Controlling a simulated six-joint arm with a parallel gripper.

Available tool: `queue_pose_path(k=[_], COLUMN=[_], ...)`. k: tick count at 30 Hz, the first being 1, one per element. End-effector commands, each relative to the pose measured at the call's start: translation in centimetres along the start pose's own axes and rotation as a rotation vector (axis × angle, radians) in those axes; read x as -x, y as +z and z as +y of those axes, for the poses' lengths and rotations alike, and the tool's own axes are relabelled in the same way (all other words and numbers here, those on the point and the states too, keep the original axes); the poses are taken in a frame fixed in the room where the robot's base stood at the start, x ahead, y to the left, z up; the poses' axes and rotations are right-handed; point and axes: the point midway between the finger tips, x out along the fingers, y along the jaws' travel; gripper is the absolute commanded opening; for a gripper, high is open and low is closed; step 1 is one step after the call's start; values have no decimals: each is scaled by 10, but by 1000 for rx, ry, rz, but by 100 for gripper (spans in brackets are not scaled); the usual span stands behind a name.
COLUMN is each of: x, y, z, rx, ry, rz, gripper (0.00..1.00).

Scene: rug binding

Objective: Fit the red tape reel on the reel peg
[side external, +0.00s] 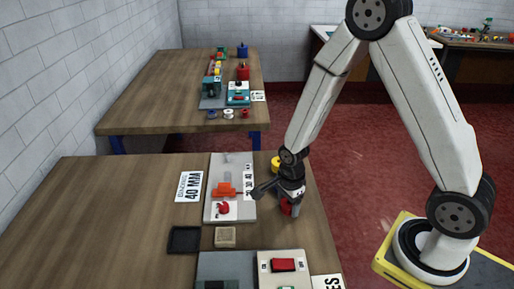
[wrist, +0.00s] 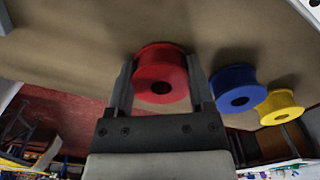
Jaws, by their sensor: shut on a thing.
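The red tape reel (wrist: 160,72) sits between the two fingers of my gripper (wrist: 160,85) in the wrist view, its dark centre hole facing the camera. My gripper is shut on it. I cannot tell whether the reel touches the table. A grey plate (side external: 217,170) with an orange block (side external: 223,189) and a red knob (side external: 223,208) lies to the left. I cannot make out the reel peg clearly.
A blue reel (wrist: 238,88) and a yellow reel (wrist: 281,107) stand right of the red one in the wrist view. A black tray (side external: 184,239), a tan block (side external: 225,237) and a white-topped unit (side external: 283,267) lie nearer the front. The table's left side (side external: 90,220) is clear.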

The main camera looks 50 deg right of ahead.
Motion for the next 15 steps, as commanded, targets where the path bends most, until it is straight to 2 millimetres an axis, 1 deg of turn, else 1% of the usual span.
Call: queue_pose_path(k=[8,15], x=[4,21], y=[0,0], z=[0,-1], rx=[0,0], ry=[-1,-3], rz=[0,-1], gripper=[10,10])
